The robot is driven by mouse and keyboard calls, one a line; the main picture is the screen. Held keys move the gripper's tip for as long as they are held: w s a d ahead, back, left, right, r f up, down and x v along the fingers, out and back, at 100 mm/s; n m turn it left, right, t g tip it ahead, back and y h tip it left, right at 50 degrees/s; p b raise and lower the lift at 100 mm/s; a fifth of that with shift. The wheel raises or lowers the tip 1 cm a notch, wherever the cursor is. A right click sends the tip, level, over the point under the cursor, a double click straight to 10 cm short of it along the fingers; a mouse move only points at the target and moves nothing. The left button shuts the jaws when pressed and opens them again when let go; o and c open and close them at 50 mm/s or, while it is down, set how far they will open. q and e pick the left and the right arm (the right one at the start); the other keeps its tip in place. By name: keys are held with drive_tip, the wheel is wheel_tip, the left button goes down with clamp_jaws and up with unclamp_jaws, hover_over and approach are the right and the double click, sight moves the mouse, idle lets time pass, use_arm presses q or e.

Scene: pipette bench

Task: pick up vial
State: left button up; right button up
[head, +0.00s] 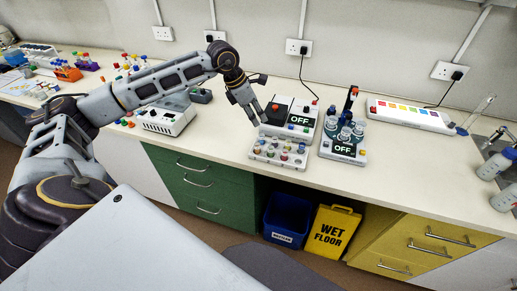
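Several small vials with coloured caps (283,156) stand in a pale rack (262,160) near the bench's front edge. Which one is the task's vial cannot be told. My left gripper (259,121) reaches in from the left and points down, above and behind the rack's left side. Its fingertips look apart, with nothing seen between them, and they are clear of the vials. My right gripper is out of view.
A device marked OFF (310,112) stands right behind the rack. Another OFF device (341,149) with blue bottles is to its right. A white box (166,117) is at left. The bench front (410,165) at right is bare.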

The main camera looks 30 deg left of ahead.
use_arm(q)
drive_tip(key=shift+s+a+f+m+g+y, duration=0.15)
drive_tip(key=shift+s+a+f+g+y, duration=0.15)
drive_tip(key=shift+s+a, duration=0.25)
drive_tip(key=shift+s+a+f+m+g+y, duration=0.2)
drive_tip(key=shift+s+a+g+y, duration=0.15)
drive_tip(key=shift+s, duration=0.25)
drive_tip(key=p, duration=0.1)
hover_over(255, 146)
drive_tip(key=f, duration=0.7)
drive_tip(key=shift+w+a+f, duration=0.2)
drive_tip(key=shift+a, duration=0.1)
drive_tip(key=shift+w+f, duration=0.1)
drive_tip(key=shift+f, duration=0.35)
drive_tip(key=shift+f, duration=0.1)
